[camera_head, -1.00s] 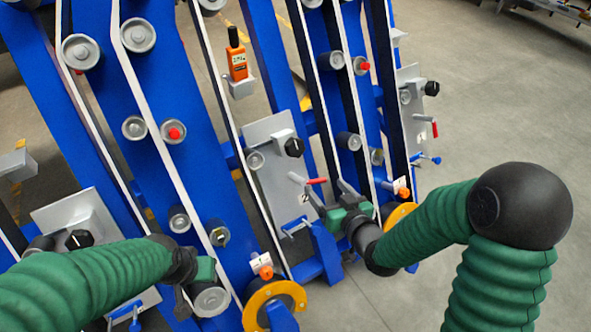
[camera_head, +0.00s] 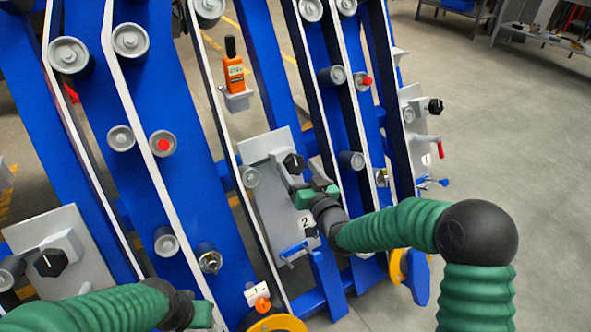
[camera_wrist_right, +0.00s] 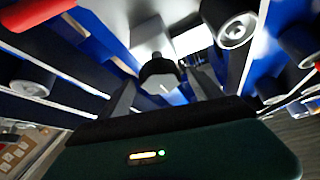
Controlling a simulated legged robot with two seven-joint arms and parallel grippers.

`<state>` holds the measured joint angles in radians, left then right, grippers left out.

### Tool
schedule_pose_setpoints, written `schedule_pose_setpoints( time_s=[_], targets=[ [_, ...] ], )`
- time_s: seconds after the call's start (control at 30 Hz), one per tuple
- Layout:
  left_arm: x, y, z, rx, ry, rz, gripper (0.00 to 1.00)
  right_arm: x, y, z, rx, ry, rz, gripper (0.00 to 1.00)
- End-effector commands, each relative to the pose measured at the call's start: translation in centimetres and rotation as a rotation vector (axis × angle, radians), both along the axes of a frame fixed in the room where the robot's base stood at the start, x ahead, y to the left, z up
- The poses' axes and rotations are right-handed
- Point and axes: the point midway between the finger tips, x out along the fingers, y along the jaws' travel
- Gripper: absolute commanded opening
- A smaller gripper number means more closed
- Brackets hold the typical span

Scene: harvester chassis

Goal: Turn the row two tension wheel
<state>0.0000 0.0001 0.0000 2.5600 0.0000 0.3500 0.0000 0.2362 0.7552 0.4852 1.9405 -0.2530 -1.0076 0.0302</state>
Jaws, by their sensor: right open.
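The row two panel (camera_head: 262,160) is a grey plate marked with a "2" label (camera_head: 305,222). It carries a black knob (camera_head: 294,163), which I take to be the tension wheel, and a blue handle (camera_head: 292,250) lower down. My right gripper (camera_head: 296,186) is open just below the knob. In the right wrist view the black knob (camera_wrist_right: 160,76) shows beyond and between the two open fingers (camera_wrist_right: 163,92); I cannot tell whether they touch it. My left gripper (camera_head: 195,312) is low at the left, with its fingers not clearly visible.
Blue beams with white-edged belts and grey rollers (camera_head: 350,161) flank the panel. Another black knob (camera_head: 50,262) is on the left panel and one (camera_head: 435,106) on the right panel. An orange meter (camera_head: 233,68) sits above. Open floor lies at right.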

Motion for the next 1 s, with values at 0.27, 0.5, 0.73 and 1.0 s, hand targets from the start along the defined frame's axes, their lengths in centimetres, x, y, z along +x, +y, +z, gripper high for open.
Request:
schedule_pose_setpoints(
  time_s=[0.27,0.5,0.73,1.0],
  targets=[
    [0.0,0.0,-0.6,0.0,0.0,0.0,0.36,1.9,0.7,0.0,0.0,0.0,-0.001,0.75],
    [0.0,0.0,-0.5,0.0,0.0,0.0,0.36,1.9,0.7,0.0,0.0,0.0,-0.001,0.64],
    [0.0,0.0,-0.5,0.0,0.0,0.0,0.36,1.8,0.6,0.0,0.0,0.0,-0.001,0.34],
    [0.0,0.0,-0.5,0.0,0.0,0.0,0.36,1.8,0.6,0.0,0.0,0.002,-0.003,0.12]
  ],
)
